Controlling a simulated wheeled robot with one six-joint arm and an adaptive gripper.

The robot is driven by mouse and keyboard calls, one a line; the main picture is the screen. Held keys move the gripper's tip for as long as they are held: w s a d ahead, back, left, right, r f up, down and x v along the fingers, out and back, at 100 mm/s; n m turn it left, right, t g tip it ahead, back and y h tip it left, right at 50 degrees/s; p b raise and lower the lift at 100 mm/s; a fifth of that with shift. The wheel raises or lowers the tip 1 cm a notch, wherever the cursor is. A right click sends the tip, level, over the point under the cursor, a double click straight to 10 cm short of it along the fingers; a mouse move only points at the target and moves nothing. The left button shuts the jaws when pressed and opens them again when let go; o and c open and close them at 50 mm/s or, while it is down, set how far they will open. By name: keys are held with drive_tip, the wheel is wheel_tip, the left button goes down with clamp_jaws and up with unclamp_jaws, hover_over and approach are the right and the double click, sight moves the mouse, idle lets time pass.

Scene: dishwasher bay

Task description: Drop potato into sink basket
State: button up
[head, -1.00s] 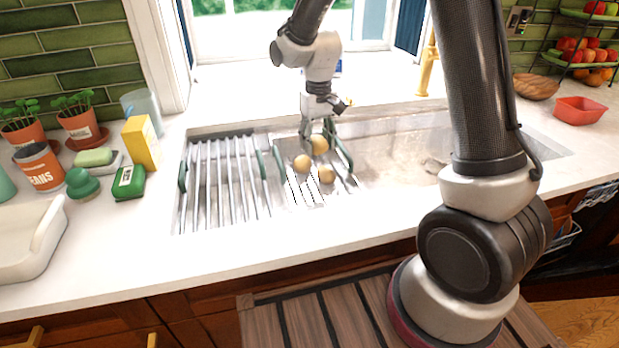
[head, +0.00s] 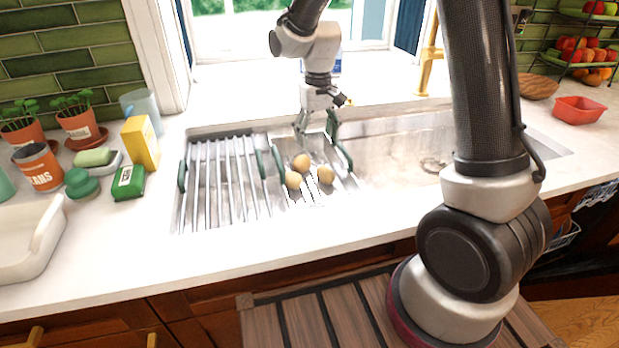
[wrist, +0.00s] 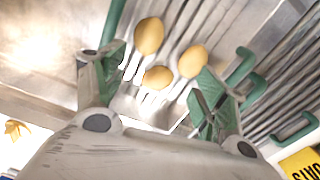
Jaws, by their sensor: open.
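Three yellow-brown potatoes lie close together in the sink basket (head: 338,187), a metal rack with green handles at the sink's middle. In the head view they are a left potato (head: 293,180), a back potato (head: 302,162) and a right potato (head: 325,175). The wrist view shows them as an upper left potato (wrist: 149,36), an upper right potato (wrist: 193,61) and a lower middle potato (wrist: 157,78). My gripper (head: 317,136) is open and empty above the back of the basket. Its spread fingers (wrist: 155,95) frame the potatoes from above, touching none.
A larger drying rack (head: 222,178) with green handles lies left of the basket. The sink basin (head: 400,155) to the right is mostly clear, with a drain (head: 433,164). A gold faucet (head: 428,68) rises behind.

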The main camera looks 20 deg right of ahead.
wheel_tip(320, 180, up, 10)
drive_tip(key=shift+f, duration=0.15)
idle(0.3)
drive_tip(key=s+d+r+t, duration=0.1)
drive_tip(key=s+d+r, duration=0.1)
drive_tip(key=s+d, duration=0.3)
drive_tip(key=s+d+r+m+t, duration=0.1)
drive_tip(key=s+d, duration=0.4)
drive_tip(key=s, duration=0.7)
drive_tip(key=s+d+r+m+t, duration=0.1)
drive_tip(key=s+d+r+t, duration=0.1)
drive_tip(key=s+d, duration=0.3)
drive_tip(key=shift+s+r, duration=0.9)
drive_tip(key=shift+s, duration=1.1)
